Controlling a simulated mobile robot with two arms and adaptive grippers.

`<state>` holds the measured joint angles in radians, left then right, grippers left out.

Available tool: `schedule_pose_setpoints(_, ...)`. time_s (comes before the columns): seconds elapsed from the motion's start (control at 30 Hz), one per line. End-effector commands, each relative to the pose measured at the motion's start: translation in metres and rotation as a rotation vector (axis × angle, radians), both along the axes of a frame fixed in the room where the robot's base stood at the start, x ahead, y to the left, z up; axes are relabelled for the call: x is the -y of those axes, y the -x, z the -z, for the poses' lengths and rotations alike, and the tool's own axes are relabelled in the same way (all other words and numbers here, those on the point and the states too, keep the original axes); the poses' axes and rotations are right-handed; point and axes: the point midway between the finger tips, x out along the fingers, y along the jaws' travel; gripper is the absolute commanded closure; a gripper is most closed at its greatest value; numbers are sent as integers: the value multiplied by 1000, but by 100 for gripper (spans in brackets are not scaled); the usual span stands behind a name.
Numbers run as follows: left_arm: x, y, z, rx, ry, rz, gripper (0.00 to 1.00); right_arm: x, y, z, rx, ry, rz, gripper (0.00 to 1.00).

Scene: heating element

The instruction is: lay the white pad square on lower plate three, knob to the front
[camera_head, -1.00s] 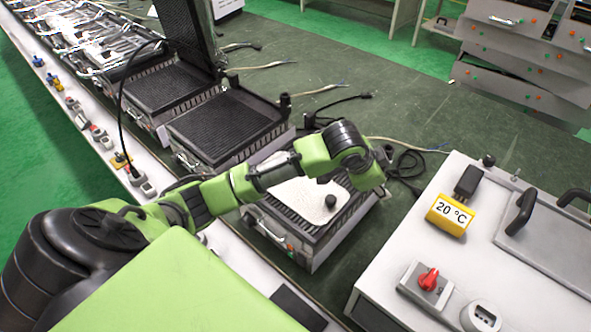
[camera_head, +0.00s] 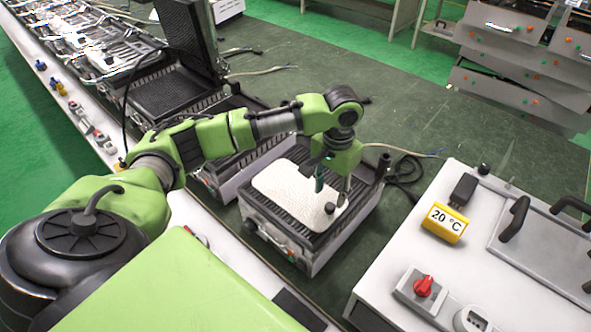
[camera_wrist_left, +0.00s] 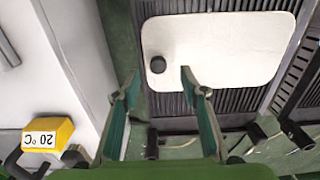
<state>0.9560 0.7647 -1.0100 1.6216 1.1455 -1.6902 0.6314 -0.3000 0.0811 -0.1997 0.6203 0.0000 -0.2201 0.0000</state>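The white pad (camera_head: 284,192) lies flat on the dark ribbed lower plate (camera_head: 262,221) of the nearest open heating unit. Ribs show around its edges. Its small black knob (camera_head: 330,207) stands near the pad's right end; in the left wrist view the knob (camera_wrist_left: 157,64) is near the pad's left edge. My left gripper (camera_head: 332,188) points down over the knob end of the pad. In the left wrist view its two green fingers (camera_wrist_left: 160,78) are apart, with nothing between them; the knob shows just beyond the tips. My right gripper is not in view.
A white machine with a yellow 20 °C display (camera_head: 446,222) and red switch (camera_head: 424,286) stands at right. More units line up at back left, one with a raised dark upper plate (camera_head: 188,40). Cables lie on the dark green table (camera_head: 420,120).

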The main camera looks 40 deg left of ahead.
Motion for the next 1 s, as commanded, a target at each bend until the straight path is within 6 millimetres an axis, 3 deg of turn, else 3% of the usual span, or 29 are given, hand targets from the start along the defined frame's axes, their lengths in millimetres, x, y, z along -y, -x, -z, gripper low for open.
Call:
schedule_pose_setpoints(0.17,0,-1,11,-1,-1,1,60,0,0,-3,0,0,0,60)
schedule_pose_setpoints(0.5,3,-3,55,1,-1,1,60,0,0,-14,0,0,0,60)
schedule_pose_setpoints(0.77,3,-4,59,2,-1,2,60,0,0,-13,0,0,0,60)
schedule_pose_setpoints(0.93,3,-4,58,3,-1,2,100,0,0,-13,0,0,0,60)
schedule_pose_setpoints(1.0,3,-4,58,3,-1,2,100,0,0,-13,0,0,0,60)
